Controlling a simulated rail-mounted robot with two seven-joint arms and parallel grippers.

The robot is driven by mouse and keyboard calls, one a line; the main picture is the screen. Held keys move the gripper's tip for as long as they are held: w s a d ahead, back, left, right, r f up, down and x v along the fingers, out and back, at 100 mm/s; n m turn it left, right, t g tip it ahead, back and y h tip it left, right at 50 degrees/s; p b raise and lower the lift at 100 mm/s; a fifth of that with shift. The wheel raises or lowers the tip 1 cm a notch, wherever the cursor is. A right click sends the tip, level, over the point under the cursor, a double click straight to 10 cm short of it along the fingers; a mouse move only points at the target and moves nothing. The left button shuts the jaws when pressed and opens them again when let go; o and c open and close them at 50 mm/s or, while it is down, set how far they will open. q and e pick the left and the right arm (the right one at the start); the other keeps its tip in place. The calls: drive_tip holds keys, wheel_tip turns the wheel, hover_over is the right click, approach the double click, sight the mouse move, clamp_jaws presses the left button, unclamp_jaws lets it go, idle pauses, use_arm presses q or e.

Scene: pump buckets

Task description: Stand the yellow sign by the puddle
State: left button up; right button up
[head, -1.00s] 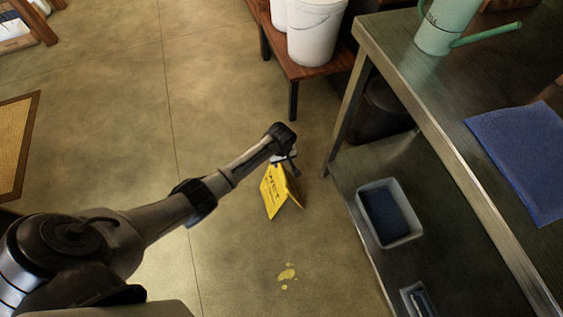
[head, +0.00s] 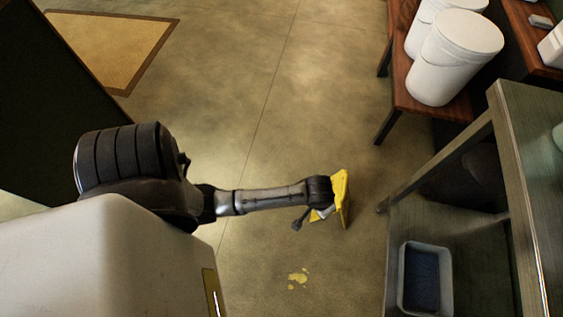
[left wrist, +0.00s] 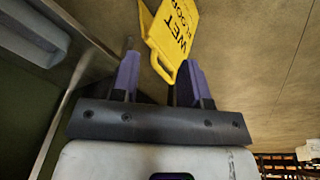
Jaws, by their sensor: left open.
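The yellow sign (head: 341,198), a folded two-panel board with dark lettering, is beyond the puddle in the head view and looks upright, partly hidden by my left arm. In the left wrist view, the sign (left wrist: 176,32) shows "WET FLOOR" just past the fingers. My left gripper (left wrist: 160,62) is open, its purple-padded fingers spread near the sign's end. I cannot tell whether a finger touches it. The yellow puddle (head: 298,278) lies on the floor, a short gap nearer than the sign. My right gripper is out of view.
A metal table (head: 507,125) with a lower shelf stands right of the sign; a grey bin (head: 447,265) is on that shelf. White buckets (head: 455,58) stand on a wooden bench (head: 401,104) behind. The floor left of the sign and around the puddle is clear.

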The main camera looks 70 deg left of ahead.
use_arm(q)
drive_tip(key=s+d+r+m+t, duration=0.1)
drive_tip(key=s+r+m, duration=0.4)
drive_tip(key=s+r, duration=0.5)
drive_tip(key=s, duration=0.3)
drive_tip(key=shift+s+d+r+m+t, duration=0.2)
drive_tip(key=shift+s+d+m+t, duration=0.1)
drive_tip(key=shift+d+t, duration=0.1)
